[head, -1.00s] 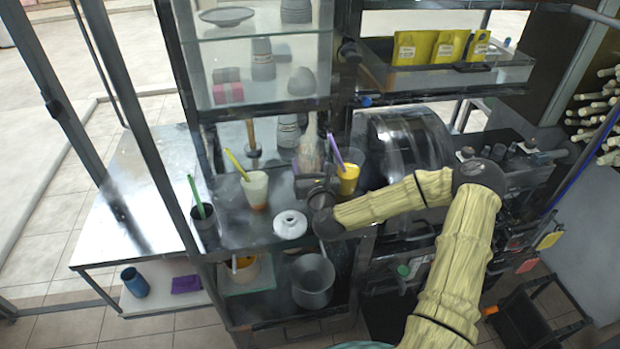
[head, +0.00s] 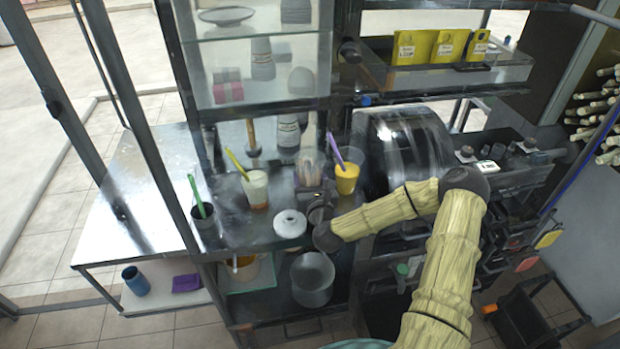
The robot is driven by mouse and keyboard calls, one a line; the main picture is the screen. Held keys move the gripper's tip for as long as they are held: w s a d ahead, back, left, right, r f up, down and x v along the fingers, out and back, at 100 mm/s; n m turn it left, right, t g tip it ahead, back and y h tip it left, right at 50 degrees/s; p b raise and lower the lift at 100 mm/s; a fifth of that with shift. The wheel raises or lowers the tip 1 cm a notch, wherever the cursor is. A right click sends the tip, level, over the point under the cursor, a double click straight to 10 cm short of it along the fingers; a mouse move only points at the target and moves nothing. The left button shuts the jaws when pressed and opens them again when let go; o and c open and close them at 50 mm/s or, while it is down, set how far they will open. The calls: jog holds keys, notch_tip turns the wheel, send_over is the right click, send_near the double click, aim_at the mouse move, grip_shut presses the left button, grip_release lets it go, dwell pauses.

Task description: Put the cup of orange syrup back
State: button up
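A clear cup of orange-yellow syrup (head: 347,180) with a purple stick stands on the counter beside the dark drum. Another cup (head: 257,190), pale with orange at its base and a yellow-green stick, stands further left. A dark cup (head: 203,216) with a green stick is at the counter's left end. My gripper (head: 317,190) is low over the counter between the two lighter cups, just left of the syrup cup. Its fingers are small and dark, and I cannot tell whether they are open or touch anything. A blurred brownish object (head: 309,167) shows just beyond them.
A white round lidded pot (head: 290,224) sits close to my gripper's left. A glass shelf (head: 260,108) with grey vessels rises behind. A dark drum machine (head: 408,150) stands to the right. A grey pot (head: 312,279) is on the lower shelf.

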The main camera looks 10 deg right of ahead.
jog(key=shift+f, duration=0.2)
jog(key=o, duration=1)
jog(key=shift+r, duration=0.25)
jog(key=s, duration=1.1)
jog(key=shift+s, duration=0.5)
